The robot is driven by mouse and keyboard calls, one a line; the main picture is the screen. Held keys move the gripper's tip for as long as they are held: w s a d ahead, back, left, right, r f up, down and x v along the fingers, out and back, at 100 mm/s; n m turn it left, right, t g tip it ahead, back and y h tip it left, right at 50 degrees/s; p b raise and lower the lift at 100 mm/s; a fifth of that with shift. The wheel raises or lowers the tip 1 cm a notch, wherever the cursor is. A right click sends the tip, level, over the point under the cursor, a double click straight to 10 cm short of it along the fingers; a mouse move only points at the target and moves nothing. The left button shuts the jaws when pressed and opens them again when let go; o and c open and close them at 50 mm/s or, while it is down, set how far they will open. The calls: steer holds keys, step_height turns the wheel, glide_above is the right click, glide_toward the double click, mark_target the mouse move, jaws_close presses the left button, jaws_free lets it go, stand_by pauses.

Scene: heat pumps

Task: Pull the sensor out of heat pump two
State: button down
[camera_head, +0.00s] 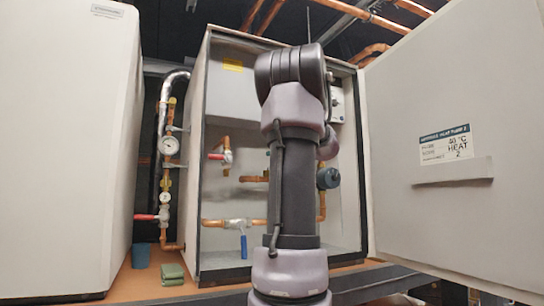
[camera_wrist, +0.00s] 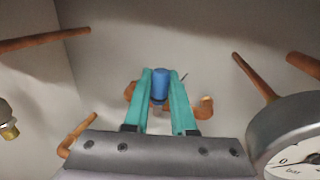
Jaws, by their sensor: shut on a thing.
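A copper pipe (camera_wrist: 205,108) shows just behind and beside the sensor. I cannot tell whether the sensor is seated in it or clear of it. In the head view, my arm reaches into the cabinet and hides the gripper and the sensor.
A pressure gauge (camera_wrist: 295,140) is close on the right in the wrist view. Copper pipes (camera_wrist: 255,78) stick out around the gripper. A blue-handled valve (camera_head: 243,245) and a red-handled valve (camera_head: 218,156) sit left of my arm. The open door bounds the right side.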

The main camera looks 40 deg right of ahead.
steer(key=s+a, duration=0.2)
steer(key=s, duration=0.6)
stand_by(0.5)
